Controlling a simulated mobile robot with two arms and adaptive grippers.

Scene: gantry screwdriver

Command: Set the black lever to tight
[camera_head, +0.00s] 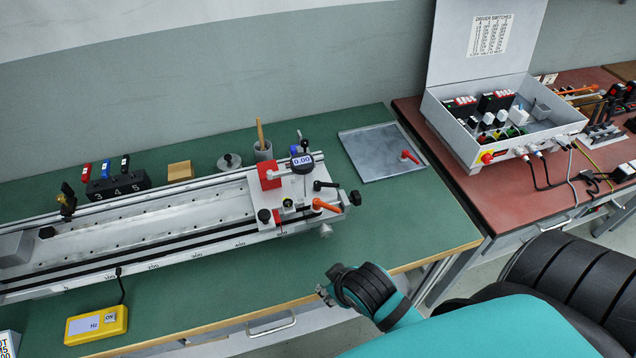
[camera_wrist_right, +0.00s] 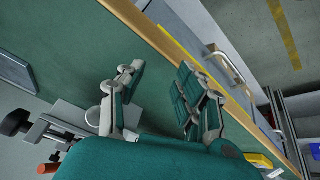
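A black lever (camera_head: 325,185) with a rounded grip sits at the right end of the metal rail apparatus (camera_head: 140,232), just above an orange lever (camera_head: 325,206). Whether it stands at tight or loose I cannot tell. My right gripper (camera_head: 326,286) is in front of the bench's front edge, below and apart from the levers. In the wrist view my right gripper (camera_wrist_right: 160,75) has its two fingers apart with nothing between them. That view shows a black knob (camera_wrist_right: 14,122) and part of the orange lever (camera_wrist_right: 47,168) at lower left. My left gripper is not in view.
A red block (camera_head: 269,176) and a dial gauge (camera_head: 302,161) stand close to the levers. A grey plate with a red lever (camera_head: 378,163) lies to the right. A yellow Hz box (camera_head: 96,325) sits at front left.

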